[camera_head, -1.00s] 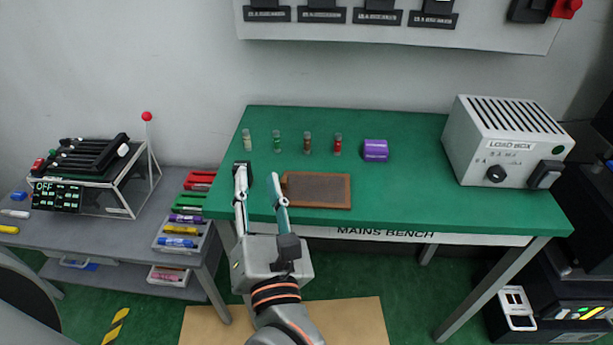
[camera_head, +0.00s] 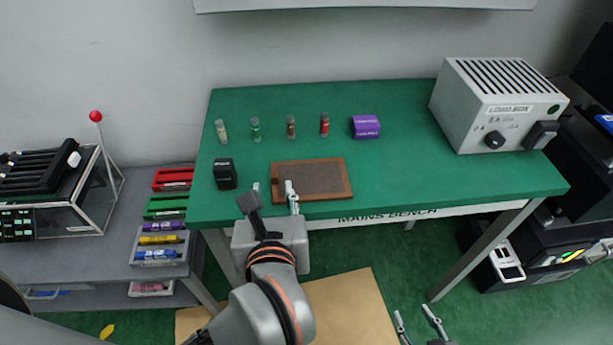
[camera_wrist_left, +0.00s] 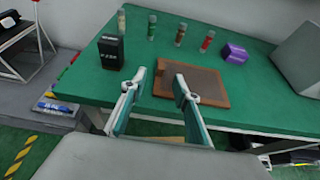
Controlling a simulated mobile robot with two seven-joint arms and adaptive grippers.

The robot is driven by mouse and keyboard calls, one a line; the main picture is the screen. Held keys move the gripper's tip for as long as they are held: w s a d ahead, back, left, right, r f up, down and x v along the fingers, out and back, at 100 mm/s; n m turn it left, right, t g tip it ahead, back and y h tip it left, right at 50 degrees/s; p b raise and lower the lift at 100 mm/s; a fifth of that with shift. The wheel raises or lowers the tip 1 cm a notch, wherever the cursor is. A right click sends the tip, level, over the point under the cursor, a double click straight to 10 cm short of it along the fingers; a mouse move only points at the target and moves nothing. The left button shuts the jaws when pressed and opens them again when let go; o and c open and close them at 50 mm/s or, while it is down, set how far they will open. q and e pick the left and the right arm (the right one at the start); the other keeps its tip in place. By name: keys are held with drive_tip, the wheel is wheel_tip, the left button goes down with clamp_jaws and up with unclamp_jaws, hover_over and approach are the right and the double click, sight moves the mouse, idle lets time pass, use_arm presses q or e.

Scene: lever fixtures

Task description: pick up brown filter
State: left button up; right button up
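The brown filter (camera_head: 315,178), a flat brown frame with a dark mesh middle, lies on the green bench near its front edge. It also shows in the left wrist view (camera_wrist_left: 200,82). My left gripper (camera_head: 274,194) is open and empty at its front-left corner. My right gripper (camera_head: 417,324) is open and empty at the bottom of the head view, in front of the bench.
A small black block (camera_head: 225,173) stands left of the filter. Several small vials (camera_head: 256,130) and a purple block (camera_head: 366,127) stand behind it. A grey load box (camera_head: 497,105) is at the right. The green bench top (camera_head: 420,165) is clear right of the filter.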

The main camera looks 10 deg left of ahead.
sight(274, 177)
use_arm(q)
drive_tip(key=x, duration=0.5)
drive_tip(key=shift+w, duration=0.4)
clamp_jaws()
